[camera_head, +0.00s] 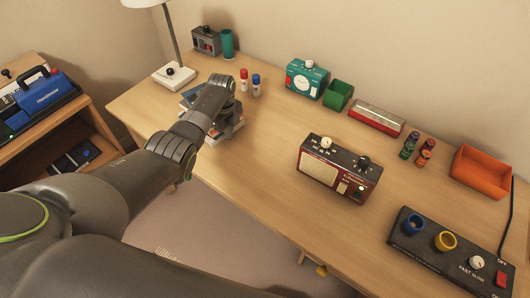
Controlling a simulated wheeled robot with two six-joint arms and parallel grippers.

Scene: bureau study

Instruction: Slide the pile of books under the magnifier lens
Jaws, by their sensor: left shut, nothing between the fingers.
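The pile of books (238,127) lies at the left part of the desk, near its front edge. My left arm and wrist hide much of it; blue and light book edges show around the wrist. My left gripper (222,84) is over the pile and shut, with nothing in it. Its fingertips are hard to make out, and I cannot tell whether they touch the books. A stand with a white base (174,76) and a thin post is just beyond the pile. Its white head (143,3) is cut off by the top edge; I cannot see a lens. My right gripper is out of view.
Red and blue small bottles (256,84) stand right of the pile. A grey box (206,40) and teal cylinder (227,44) are at the back. A radio-like device (340,168) stands mid-desk. The desk (250,150) is clear between the pile and that device.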

